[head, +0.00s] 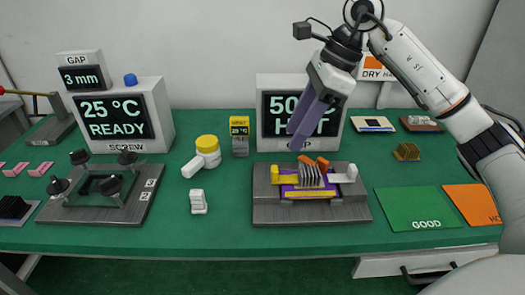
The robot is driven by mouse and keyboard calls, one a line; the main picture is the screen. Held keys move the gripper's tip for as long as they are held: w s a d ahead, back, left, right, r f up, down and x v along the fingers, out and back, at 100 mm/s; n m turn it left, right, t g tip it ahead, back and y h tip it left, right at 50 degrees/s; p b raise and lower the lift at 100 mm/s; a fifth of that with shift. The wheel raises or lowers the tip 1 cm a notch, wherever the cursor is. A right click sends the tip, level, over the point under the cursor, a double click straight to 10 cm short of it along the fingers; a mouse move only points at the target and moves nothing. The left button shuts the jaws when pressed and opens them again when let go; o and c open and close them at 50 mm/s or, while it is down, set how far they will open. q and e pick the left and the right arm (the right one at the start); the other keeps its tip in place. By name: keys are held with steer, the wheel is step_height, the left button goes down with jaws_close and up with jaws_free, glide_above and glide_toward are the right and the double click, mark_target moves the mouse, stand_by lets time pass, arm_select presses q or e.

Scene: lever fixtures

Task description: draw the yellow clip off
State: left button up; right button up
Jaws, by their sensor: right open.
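A yellow clip-like piece (285,180) sits at the left side of the grey lever fixture (265,212), next to a stack of thin grey plates (311,177). A yellow strip runs along the front of the plates; I cannot tell whether it is one part with that piece. A white lever-like part (346,174) is at the right of the stack. My right gripper (298,140) reaches down from the upper right with purple fingers. It is open, empty and above the fixture, apart from the clip. My left gripper is not in view.
A display reading 50 °C HOT (266,82) stands behind the fixture. The green GOOD mat (415,205) lies bare at right, beside an orange mat (475,203).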

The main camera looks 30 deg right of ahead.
mark_target(276, 168)
steer(key=x, duration=0.4)
steer(key=shift+s, duration=0.35)
steer(key=x, duration=0.5)
steer(key=shift+a+b, duration=0.1)
steer(key=shift+b, duration=0.2)
steer(key=shift+w+a+f, duration=0.15)
steer(key=shift+f, duration=0.3)
jaws_close()
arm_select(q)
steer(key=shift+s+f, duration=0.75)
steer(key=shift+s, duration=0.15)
